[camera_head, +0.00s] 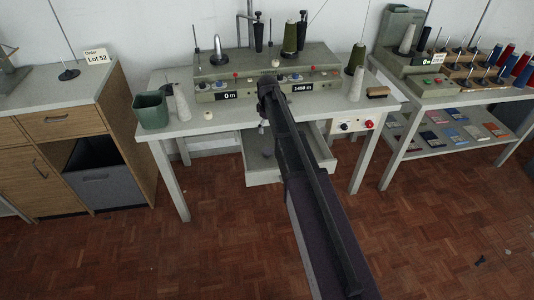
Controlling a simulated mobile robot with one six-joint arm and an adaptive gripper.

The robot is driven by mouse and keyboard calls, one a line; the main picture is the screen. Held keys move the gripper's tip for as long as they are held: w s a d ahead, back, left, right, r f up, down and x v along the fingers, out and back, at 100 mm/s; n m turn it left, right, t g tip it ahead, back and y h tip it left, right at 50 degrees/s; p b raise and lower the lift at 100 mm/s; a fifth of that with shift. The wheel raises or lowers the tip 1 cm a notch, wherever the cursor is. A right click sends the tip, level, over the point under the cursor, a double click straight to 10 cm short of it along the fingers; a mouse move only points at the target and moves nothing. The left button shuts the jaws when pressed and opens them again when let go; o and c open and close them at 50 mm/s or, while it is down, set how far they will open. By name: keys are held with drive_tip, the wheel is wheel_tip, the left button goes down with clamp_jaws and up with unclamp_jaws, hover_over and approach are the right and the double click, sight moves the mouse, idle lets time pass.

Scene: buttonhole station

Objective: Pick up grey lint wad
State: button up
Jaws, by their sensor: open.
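A small grey lump, which looks like the lint wad (268,153), lies in the pulled-out drawer (262,178) under the middle table, partly in shadow and close to my arm. My arm reaches up across the middle of the view, over the drawer, and bends down at the table's front edge. My gripper (263,128) hangs there, small and partly hidden by the arm. It is open and looks empty, above the grey lump and apart from it. The exact gap cannot be told.
The table (215,124) holds a green bin (151,111), thread cones and a winding machine (212,72). A control box (352,126) hangs under its right front. A wooden cabinet (140,140) stands left, a second table (428,115) right. The floor in front is mostly clear.

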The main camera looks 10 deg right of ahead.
sight(267, 150)
drive_tip(key=shift+f, duration=0.1)
wheel_tip(267, 150, down, 8)
drive_tip(key=b, duration=0.8)
drive_tip(key=shift+f+b, duration=0.2)
drive_tip(key=shift+b, duration=0.1)
drive_tip(key=shift+f, duration=0.15)
drive_tip(key=shift+f+b, duration=2.45)
drive_tip(key=shift+b, duration=0.15)
drive_tip(key=c, duration=0.8)
drive_tip(key=shift+o, duration=0.2)
